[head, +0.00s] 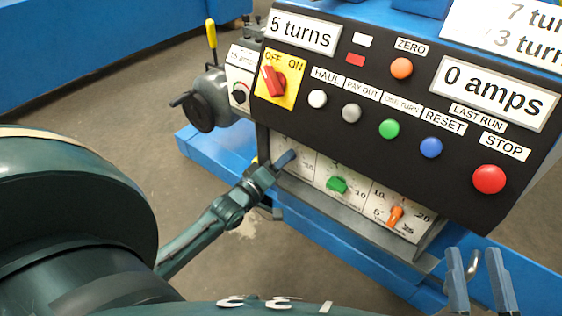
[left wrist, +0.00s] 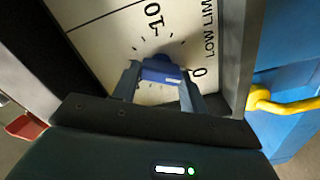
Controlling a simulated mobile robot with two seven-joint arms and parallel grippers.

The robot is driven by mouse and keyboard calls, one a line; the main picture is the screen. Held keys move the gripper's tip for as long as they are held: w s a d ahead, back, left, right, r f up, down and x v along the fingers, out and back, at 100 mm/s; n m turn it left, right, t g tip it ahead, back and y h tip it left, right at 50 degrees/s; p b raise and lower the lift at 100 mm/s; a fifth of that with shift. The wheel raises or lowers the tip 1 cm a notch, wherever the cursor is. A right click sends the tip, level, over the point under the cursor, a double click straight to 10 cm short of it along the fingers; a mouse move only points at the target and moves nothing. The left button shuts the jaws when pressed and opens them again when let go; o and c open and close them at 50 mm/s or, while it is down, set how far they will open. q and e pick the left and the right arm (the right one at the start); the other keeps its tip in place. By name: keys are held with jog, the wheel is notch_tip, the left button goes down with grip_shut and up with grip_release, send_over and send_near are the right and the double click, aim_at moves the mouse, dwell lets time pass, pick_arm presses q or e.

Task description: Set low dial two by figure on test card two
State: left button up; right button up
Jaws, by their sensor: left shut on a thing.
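Three dials sit in a white strip low on the console. The left one has a blue knob (head: 287,158), the middle one a green knob (head: 337,185) and the right one an orange knob (head: 395,216). My left gripper (head: 274,167) is shut on the blue knob. In the left wrist view the fingers (left wrist: 160,88) grip both sides of the blue knob (left wrist: 162,72), beside the figures 10 and 0 and lettering "LOW LIM". A card (head: 510,35) at top right reads "7 tur" and "3 turn", cut off by the frame. My right gripper (head: 482,285) is open and empty at lower right.
The black panel (head: 330,105) above the dials carries a red switch (head: 273,82), several coloured buttons and signs "5 turns" (head: 301,33) and "0 amps" (head: 494,92). A yellow-handled lever (head: 211,35) stands at its left. A yellow hook (left wrist: 280,103) shows beside the dial strip.

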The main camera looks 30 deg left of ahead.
pick_arm(q)
jog(key=shift+r+m+p, duration=0.1)
jog(key=shift+m+p, duration=0.2)
jog(key=shift+p, duration=0.05)
pick_arm(e)
jog(key=shift+r, duration=0.15)
pick_arm(q)
jog(key=shift+r+m+p, duration=0.1)
jog(key=shift+m+p, duration=0.8)
jog(key=shift+p, duration=0.05)
jog(key=m+p, duration=0.3)
jog(key=m, duration=0.1)
jog(key=shift+d, duration=0.1)
jog(key=m+p, duration=0.1)
jog(key=m, duration=0.2)
jog(key=shift+m+p, duration=0.5)
jog(key=shift+m, duration=0.4)
jog(key=shift+d+m, duration=0.1)
jog(key=shift+m, duration=0.9)
jog(key=shift+m+p, duration=0.45)
jog(key=shift+m, duration=0.25)
pick_arm(e)
jog(key=shift+d+n+g+h, duration=0.3)
jog(key=shift+d+g+h, duration=0.3)
jog(key=shift+d+h, duration=0.55)
jog(key=shift+a, duration=0.2)
